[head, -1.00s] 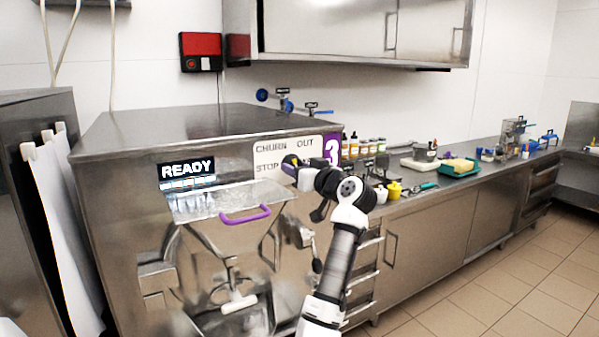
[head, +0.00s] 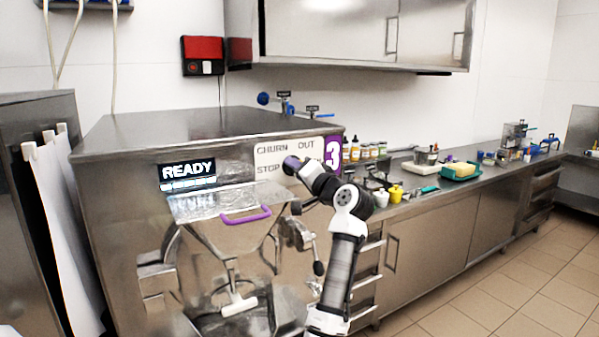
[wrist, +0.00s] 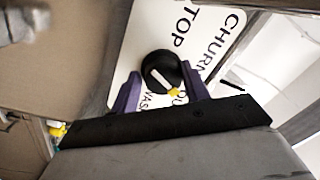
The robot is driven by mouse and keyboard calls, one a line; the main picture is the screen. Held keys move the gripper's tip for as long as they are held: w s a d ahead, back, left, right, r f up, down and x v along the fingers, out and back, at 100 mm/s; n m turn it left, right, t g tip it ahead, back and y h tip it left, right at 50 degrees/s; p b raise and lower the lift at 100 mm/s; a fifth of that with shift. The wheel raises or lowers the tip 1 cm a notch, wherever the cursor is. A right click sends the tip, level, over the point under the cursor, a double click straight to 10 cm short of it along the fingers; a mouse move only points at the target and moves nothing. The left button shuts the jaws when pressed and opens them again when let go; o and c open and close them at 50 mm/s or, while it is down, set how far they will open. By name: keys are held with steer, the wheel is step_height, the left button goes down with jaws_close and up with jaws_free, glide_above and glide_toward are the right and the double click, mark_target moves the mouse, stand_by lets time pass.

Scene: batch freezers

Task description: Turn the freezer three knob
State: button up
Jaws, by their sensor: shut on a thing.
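Freezer three is the steel machine (head: 120,215) with a purple "3" sign (head: 333,153) and a READY display (head: 187,170). Its white label plate (head: 270,152) reads CHURN, OUT and STOP. The black round knob (wrist: 158,68) sits on this plate in the wrist view. Its white pointer has a yellow tip, aimed at the picture's lower right, by partly hidden lettering. My gripper (wrist: 161,73) has a purple finger on each side of the knob and is shut on it. In the head view my gripper (head: 291,165) is at the plate and hides the knob.
A hatch with a purple handle (head: 245,215) and a dispensing spout (head: 238,304) are on the machine's front, left of my arm. The counter (head: 410,205) at right holds bottles, yellow and white pots and a green tray (head: 461,171). The floor at right is clear.

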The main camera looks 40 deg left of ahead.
steer(key=shift+s+r+m, duration=0.15)
steer(key=shift+r+m, duration=0.25)
steer(key=shift+r, duration=0.05)
steer(key=o, duration=0.6)
steer(key=shift+a, duration=0.1)
steer(key=shift+o, duration=1.4)
steer(key=shift+a+f, duration=0.1)
steer(key=shift+f, duration=0.15)
steer(key=r+b+v, duration=0.1)
steer(key=b+v, duration=0.4)
steer(key=v, duration=0.9)
steer(key=shift+f+b, duration=0.3)
steer(key=shift+f, duration=0.2)
